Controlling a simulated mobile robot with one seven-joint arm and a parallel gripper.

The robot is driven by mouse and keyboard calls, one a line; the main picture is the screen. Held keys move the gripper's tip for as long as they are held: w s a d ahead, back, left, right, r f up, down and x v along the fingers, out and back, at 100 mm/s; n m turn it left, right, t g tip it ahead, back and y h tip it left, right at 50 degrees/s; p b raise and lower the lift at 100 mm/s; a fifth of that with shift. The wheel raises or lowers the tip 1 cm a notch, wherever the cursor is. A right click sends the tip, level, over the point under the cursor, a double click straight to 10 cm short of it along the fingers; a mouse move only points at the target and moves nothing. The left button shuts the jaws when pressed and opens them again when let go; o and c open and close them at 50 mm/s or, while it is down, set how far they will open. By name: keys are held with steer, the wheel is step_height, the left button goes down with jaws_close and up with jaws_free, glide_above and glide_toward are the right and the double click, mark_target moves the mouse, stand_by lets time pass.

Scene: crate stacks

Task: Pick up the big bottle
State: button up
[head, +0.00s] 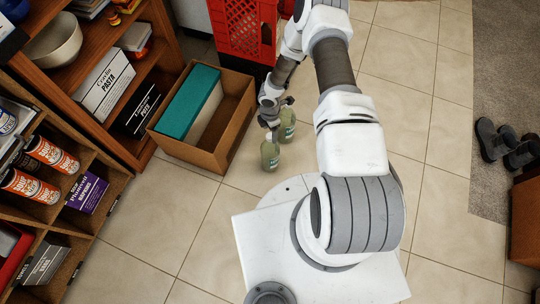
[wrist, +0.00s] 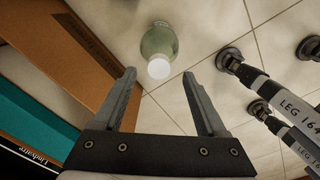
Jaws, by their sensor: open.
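Two pale green bottles stand on the tiled floor in the head view, a nearer one (head: 270,156) and one slightly behind it to the right (head: 287,124). I cannot tell for sure which is the big one. My gripper (head: 276,118) is close to both, partly hiding the rear one. In the wrist view a green bottle (wrist: 158,41) with a white cap shows just beyond the fingertips of my gripper (wrist: 159,73), in line with the gap. The jaws are open with nothing between them.
A cardboard box (head: 237,113) with a teal-topped item (head: 188,101) stands left of the bottles. A red crate (head: 240,28) is behind it. Wooden shelves (head: 108,118) with packages line the left. Dark shoes (head: 494,140) lie at right. The floor near the bottles is open.

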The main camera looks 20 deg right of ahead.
mark_target(270, 135)
step_height(270, 135, down, 5)
steer(key=shift+r+b, duration=0.1)
steer(key=shift+b, duration=0.95)
jaws_close()
stand_by(0.3)
steer(key=shift+w+r, duration=0.1)
steer(key=shift+w, duration=0.05)
